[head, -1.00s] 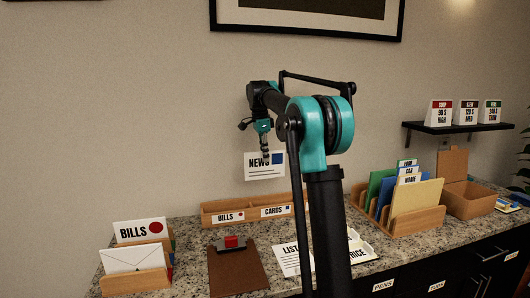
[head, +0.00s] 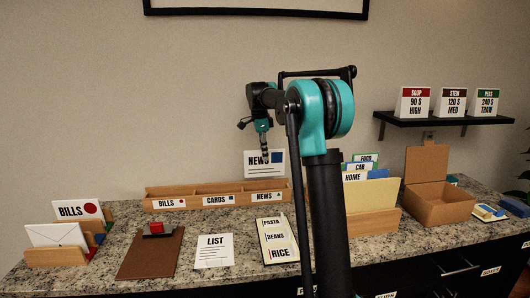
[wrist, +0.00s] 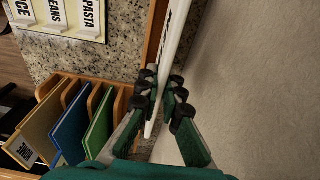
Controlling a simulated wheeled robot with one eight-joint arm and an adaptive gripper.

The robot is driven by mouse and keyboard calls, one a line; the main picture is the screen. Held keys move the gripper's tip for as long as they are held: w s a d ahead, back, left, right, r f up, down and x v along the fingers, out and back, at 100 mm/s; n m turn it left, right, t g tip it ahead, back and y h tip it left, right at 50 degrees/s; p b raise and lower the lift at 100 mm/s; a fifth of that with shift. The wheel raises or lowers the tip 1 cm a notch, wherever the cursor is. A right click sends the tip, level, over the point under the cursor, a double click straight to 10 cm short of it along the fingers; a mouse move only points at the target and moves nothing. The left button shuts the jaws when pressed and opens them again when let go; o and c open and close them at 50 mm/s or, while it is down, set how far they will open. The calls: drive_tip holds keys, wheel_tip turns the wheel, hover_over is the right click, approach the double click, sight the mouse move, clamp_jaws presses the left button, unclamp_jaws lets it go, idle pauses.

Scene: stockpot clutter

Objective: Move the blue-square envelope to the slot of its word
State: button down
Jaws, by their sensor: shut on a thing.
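The white envelope (head: 257,168) reads NEWS and has a blue square at its upper right. It is upright in the air in the head view. My gripper (head: 264,150) is shut on its top edge. In the wrist view my gripper (wrist: 163,95) pinches the envelope (wrist: 174,50), seen edge-on, close to the wall. The wooden slot tray (head: 222,189) stands on the counter below, with three labelled slots: BILLS (head: 169,203), CARDS (head: 218,200) and NEWS (head: 265,197). The envelope hangs above the tray's right part, over the NEWS slot in the picture.
A file rack (head: 374,224) with coloured folders and an open cardboard box (head: 440,205) stand at right. A BILLS envelope (head: 80,209) is in a holder at left. A clipboard (head: 150,257), a LIST sheet (head: 213,252) and another list (head: 277,240) lie in front of the tray.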

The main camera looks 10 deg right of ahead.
sight(266, 174)
drive_tip(key=shift+d+f, duration=0.2)
drive_tip(key=shift+f, duration=4.5)
drive_tip(key=c, duration=1.6)
unclamp_jaws()
drive_tip(key=shift+r, duration=3.5)
